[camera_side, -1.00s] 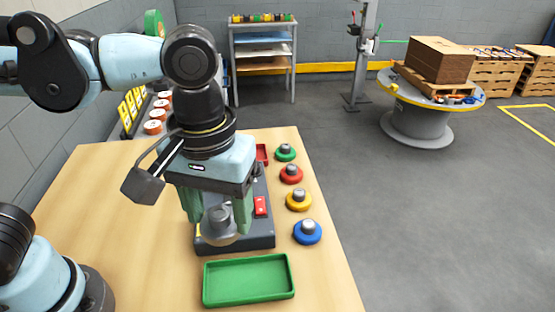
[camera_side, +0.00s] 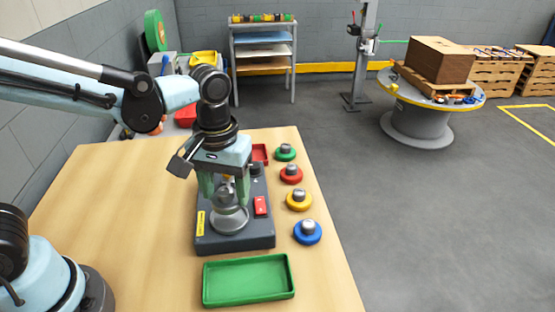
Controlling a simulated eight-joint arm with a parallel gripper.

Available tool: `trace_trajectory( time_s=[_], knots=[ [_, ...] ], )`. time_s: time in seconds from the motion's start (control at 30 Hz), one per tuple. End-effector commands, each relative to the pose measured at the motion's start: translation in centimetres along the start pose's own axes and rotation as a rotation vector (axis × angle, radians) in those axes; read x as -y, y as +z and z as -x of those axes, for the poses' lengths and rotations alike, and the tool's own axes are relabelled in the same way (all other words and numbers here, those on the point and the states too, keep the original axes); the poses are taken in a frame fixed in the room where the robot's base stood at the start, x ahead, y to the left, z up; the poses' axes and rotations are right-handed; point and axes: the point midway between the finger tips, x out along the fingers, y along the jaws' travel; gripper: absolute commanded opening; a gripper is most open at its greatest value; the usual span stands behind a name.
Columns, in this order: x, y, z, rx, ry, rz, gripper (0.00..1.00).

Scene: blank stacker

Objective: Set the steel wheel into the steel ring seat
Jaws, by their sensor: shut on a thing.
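My gripper (camera_side: 225,196) points down over the dark fixture block on the table, its two green fingers shut on the steel wheel (camera_side: 228,197). The wheel is a small grey piece, partly covered by the fingers. The steel ring seat (camera_side: 231,222) shows as a round, shiny grey piece on the fixture block (camera_side: 264,240), just below the held wheel in the picture. Wheel and seat overlap in this view, so I cannot tell whether they touch or a gap lies between them.
The table's left part is clear.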

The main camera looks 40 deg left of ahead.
Motion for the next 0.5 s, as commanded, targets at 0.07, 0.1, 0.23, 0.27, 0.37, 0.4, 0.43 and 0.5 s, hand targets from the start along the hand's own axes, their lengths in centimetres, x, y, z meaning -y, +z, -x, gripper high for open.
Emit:
trace_trajectory(
  time_s=[0.07,0.1,0.23,0.27,0.37,0.4,0.43,0.5],
  knots=[
    [0.0,0.0,-1.1,0.0,0.0,0.0,0.18],
    [0.0,0.0,-1.6,0.0,0.0,0.0,0.18],
    [0.0,0.0,-2.8,0.0,0.0,0.0,0.18],
    [0.0,0.1,-2.9,0.0,0.0,0.0,0.18],
    [0.0,0.1,-3.1,0.0,0.0,0.0,0.18],
    [0.0,0.1,-3.1,0.0,0.0,0.0,0.18],
    [0.0,0.1,-3.1,0.0,0.0,0.0,0.18],
    [0.0,0.1,-3.1,0.0,0.0,0.0,0.18]
  ],
)
